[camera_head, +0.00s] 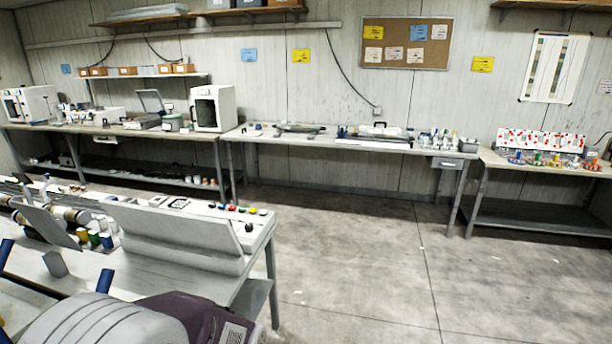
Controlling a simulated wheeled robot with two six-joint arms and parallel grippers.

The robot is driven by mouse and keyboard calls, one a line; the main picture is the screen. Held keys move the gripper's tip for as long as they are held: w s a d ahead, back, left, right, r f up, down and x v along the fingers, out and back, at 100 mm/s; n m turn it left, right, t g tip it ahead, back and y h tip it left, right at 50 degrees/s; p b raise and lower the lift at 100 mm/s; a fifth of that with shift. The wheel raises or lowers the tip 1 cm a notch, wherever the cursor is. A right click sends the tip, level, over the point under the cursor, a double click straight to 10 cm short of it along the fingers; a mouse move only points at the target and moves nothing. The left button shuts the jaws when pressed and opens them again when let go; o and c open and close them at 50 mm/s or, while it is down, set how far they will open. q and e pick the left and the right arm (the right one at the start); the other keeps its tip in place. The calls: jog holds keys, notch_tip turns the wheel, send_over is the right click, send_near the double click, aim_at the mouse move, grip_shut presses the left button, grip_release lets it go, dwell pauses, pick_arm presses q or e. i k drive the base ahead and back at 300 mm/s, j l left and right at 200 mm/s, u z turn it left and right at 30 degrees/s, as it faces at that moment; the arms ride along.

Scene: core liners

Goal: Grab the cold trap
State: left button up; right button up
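I cannot pick out a cold trap for certain in the head view; the items on the far benches are too small to tell apart. The middle bench (310,139) along the back wall holds trays, a cluster of small bottles (437,138) at its right end and other small items. The left back bench (120,131) carries a white box-shaped device with a dark front (212,108), an open-lidded case (151,103) and other equipment. Neither of my grippers is in view.
A near table (257,229) at the left holds a long pale panel (170,236) and small coloured caps. A grey and dark padded object (195,313) fills the bottom left. A right bench (495,159) has a red-and-white rack (541,144). The concrete floor (390,260) is clear at centre and right.

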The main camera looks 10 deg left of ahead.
aim_at(106, 125)
jog(key=i, duration=3.3)
jog(key=i+u, duration=0.3)
jog(key=i, duration=0.2)
jog(key=i+u, duration=0.3)
jog(key=i, duration=0.15)
jog(key=i+l+u, duration=0.35)
jog(key=i, duration=0.15)
jog(key=i+j+u, duration=0.2)
jog(key=u, duration=0.25)
jog(key=i+u, duration=0.4)
jog(key=i+j+u, duration=0.1)
jog(key=u, duration=0.35)
jog(key=i+l+u, duration=0.1)
jog(key=i+u, duration=0.65)
jog(key=i, duration=8.7)
jog(key=i+u, duration=0.15)
jog(key=i, duration=0.35)
jog(key=i+l+u, duration=0.15)
jog(key=i, duration=0.35)
jog(key=i+l+u, duration=0.15)
jog(key=i, duration=0.35)
jog(key=i+l+u, duration=0.15)
jog(key=i, duration=0.35)
jog(key=i+j+z, duration=0.15)
jog(key=i+z, duration=0.2)
jog(key=i+j+z, duration=0.2)
jog(key=z, duration=0.15)
